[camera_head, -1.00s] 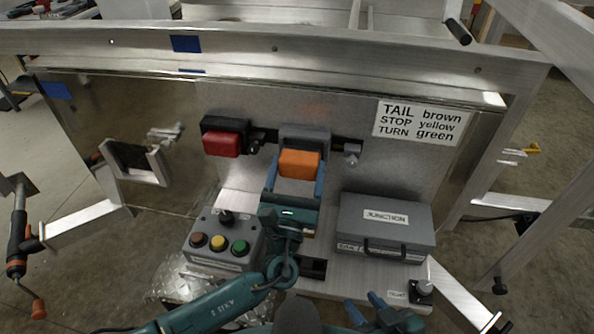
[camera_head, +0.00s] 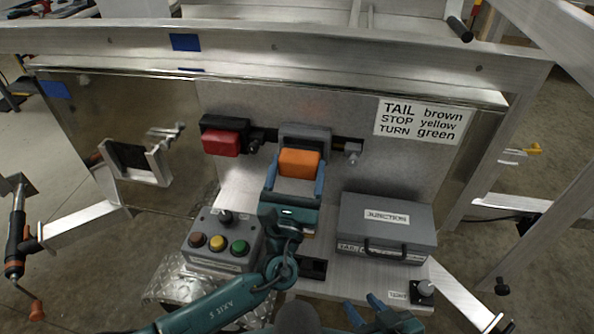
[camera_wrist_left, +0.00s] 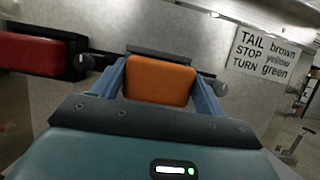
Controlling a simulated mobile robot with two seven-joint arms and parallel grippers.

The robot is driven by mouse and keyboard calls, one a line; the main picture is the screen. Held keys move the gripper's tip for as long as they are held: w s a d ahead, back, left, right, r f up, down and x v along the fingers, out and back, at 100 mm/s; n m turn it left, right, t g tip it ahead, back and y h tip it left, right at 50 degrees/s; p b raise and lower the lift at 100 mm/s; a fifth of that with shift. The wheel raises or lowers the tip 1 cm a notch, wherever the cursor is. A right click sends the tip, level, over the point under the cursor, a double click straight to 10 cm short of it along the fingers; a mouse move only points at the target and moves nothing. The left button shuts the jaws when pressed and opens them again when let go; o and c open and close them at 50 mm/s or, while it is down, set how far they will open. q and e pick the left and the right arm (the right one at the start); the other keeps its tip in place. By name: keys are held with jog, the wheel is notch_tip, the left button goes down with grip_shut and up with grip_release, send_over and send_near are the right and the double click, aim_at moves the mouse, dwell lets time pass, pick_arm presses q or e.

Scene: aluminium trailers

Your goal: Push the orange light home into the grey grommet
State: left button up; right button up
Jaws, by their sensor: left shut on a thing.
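The orange light (camera_head: 299,163) is in front of the grey grommet (camera_head: 306,133) on the upright metal panel. My left gripper (camera_head: 296,180) is shut on the orange light, with one blue finger on each side of it. In the left wrist view the orange light (camera_wrist_left: 160,81) sits between the two fingers, and a dark grey edge of the grommet (camera_wrist_left: 158,53) shows above it. How deep the light sits in the grommet is hidden. My right gripper (camera_head: 371,314) is low at the bottom edge, only partly in view, with its fingers apart.
A red light (camera_head: 221,143) in a black grommet is to the left. A grey box with several buttons (camera_head: 222,241) and a grey junction box (camera_head: 386,229) stand on the shelf either side of my left arm. A wiring label (camera_head: 421,121) is on the panel.

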aim_at(300, 160)
pick_arm(q)
jog(key=shift+w+d+b, duration=0.15)
jog(key=shift+w+b, duration=0.4)
jog(key=shift+w, duration=0.15)
pick_arm(e)
jog(key=shift+d+f, duration=0.15)
jog(key=shift+f, duration=0.4)
pick_arm(q)
jog(key=shift+w+d+b, duration=0.2)
jog(key=shift+w+b, duration=0.5)
jog(key=shift+w, duration=0.3)
pick_arm(e)
jog(key=shift+f, duration=0.65)
pick_arm(q)
jog(key=o, duration=1.1)
jog(key=shift+w, duration=0.1)
jog(key=shift+o, duration=0.2)
pick_arm(e)
jog(key=shift+r, duration=0.1)
